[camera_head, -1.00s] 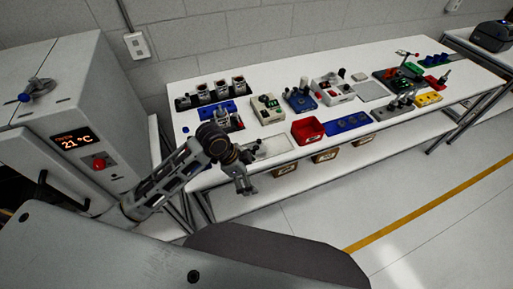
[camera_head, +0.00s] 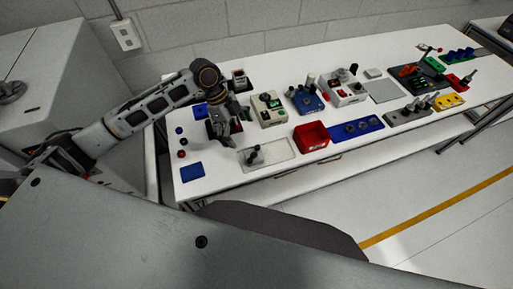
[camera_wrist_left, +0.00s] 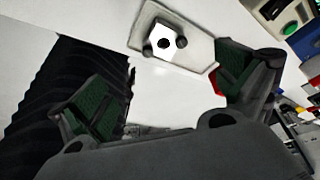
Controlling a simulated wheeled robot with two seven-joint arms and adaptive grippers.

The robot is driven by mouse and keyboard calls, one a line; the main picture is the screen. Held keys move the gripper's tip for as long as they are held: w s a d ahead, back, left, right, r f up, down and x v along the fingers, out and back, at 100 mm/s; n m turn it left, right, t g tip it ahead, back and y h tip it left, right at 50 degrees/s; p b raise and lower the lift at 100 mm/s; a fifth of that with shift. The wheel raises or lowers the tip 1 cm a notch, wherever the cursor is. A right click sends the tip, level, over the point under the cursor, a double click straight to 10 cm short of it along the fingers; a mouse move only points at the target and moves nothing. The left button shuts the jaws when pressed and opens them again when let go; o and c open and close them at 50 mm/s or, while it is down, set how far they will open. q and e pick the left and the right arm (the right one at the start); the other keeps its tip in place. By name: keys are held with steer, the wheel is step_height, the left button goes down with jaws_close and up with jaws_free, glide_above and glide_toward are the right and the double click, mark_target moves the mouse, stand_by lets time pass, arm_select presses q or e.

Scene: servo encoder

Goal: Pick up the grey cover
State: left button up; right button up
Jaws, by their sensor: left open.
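No part is plainly the grey cover. A pale grey tray (camera_head: 279,149) lies near the table's front edge, with a small part with dark knobs (camera_head: 254,155) on it. In the left wrist view this tray (camera_wrist_left: 202,48) bears a white part with a dark centre (camera_wrist_left: 163,41) and dark knobs at its sides. My left gripper (camera_head: 222,131) hangs over the table's left end, left of and behind the tray. Its two green-padded fingers (camera_wrist_left: 168,95) are spread with nothing between them. My left arm hides parts behind it. My right gripper is out of view.
On the white table (camera_head: 228,180), a red bin (camera_head: 311,135) and a blue holder (camera_head: 357,130) stand right of the tray. Behind are a control box (camera_head: 268,108) and a blue fixture (camera_head: 304,99). A flat grey plate (camera_head: 383,91) lies farther right. A blue square (camera_head: 192,171) lies front left.

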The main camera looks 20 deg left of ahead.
arm_select(q)
glide_above(254, 153)
steer(key=a, duration=0.2)
steer(key=f, duration=0.5)
steer(key=s+f, duration=0.1)
steer(key=f, duration=0.1)
steer(key=shift+a+f, duration=0.15)
steer(key=shift+f, duration=0.05)
steer(key=shift+f, duration=0.1)
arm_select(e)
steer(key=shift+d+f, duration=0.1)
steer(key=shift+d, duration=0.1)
arm_select(q)
steer(key=shift+d+f+b, duration=0.55)
steer(key=shift+f+b, duration=0.2)
steer(key=shift+b, duration=0.1)
steer(key=shift+b+x, duration=1.05)
steer(key=shift+b, duration=0.1)
steer(key=shift+s+d+f+b, duration=0.1)
steer(key=shift+d+f+b, duration=0.2)
steer(key=shift+f+b, duration=0.2)
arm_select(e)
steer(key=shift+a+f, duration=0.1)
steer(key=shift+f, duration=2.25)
